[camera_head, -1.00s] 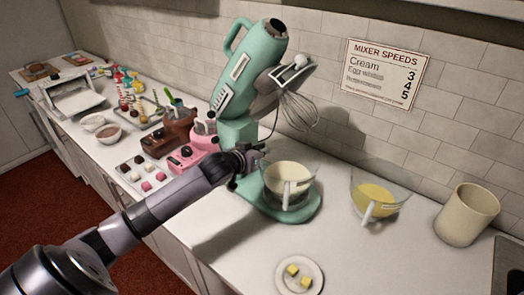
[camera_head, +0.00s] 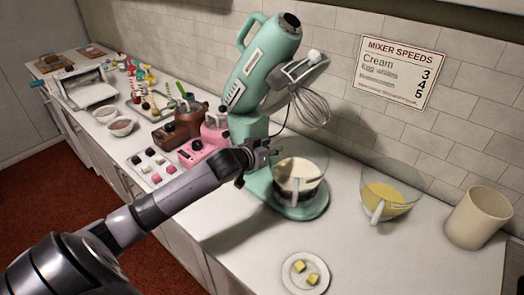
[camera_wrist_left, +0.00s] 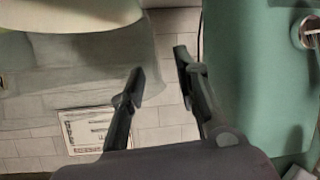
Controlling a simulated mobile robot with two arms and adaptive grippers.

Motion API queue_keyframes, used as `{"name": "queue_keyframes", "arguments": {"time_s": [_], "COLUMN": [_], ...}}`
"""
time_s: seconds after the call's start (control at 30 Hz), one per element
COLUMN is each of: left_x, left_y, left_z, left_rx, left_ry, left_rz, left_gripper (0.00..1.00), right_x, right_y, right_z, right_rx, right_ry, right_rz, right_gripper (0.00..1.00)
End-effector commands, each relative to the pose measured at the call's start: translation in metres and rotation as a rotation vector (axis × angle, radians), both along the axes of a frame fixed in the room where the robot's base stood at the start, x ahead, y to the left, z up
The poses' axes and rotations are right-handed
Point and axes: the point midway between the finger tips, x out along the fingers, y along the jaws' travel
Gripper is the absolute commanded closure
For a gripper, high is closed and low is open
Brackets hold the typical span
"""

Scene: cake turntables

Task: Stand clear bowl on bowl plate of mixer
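The mint-green mixer (camera_head: 250,125) has its head tilted up, with a wire whisk (camera_head: 310,106) hanging from it. A clear bowl (camera_head: 322,172) with cream-coloured contents and a pale handle is at the bowl plate (camera_head: 318,208); I cannot tell whether it sits flat. My left gripper (camera_head: 264,151) is at the bowl's left side, near the mixer column. In the left wrist view its fingers (camera_wrist_left: 160,63) are apart, between the clear bowl (camera_wrist_left: 85,75) and the green column (camera_wrist_left: 250,80); the bowl's wall is close to one finger. My right gripper is out of view.
Another clear bowl (camera_head: 392,190) with yellow contents stands to the right, beside a cream canister (camera_head: 478,218). A saucer (camera_head: 292,281) with yellow cubes is at the front. Pink (camera_head: 195,150) and brown machines stand left of the mixer. Counter between saucer and yellow bowl is clear.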

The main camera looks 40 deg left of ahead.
Motion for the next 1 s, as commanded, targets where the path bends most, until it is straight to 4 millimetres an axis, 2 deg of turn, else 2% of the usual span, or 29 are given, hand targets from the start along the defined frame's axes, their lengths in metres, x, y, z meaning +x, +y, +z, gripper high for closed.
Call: {"name": "queue_keyframes", "arguments": {"time_s": [0.3, 0.5, 0.7, 1.0], "left_x": [-0.055, -0.083, -0.099, -0.102], "left_y": [-0.003, -0.004, -0.004, -0.004], "left_z": [0.023, 0.036, 0.043, 0.045], "left_rx": [0.003, -0.001, 0.000, 0.000], "left_ry": [0.000, -0.001, -0.003, -0.004], "left_rz": [-0.003, -0.003, -0.001, -0.001], "left_gripper": [0.71, 0.71, 0.71, 0.71], "right_x": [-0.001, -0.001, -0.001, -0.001], "right_y": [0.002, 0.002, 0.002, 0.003], "right_z": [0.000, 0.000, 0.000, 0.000], "right_rx": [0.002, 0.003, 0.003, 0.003], "right_ry": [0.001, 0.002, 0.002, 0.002], "right_rz": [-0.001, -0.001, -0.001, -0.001], "right_gripper": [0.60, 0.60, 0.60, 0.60]}}
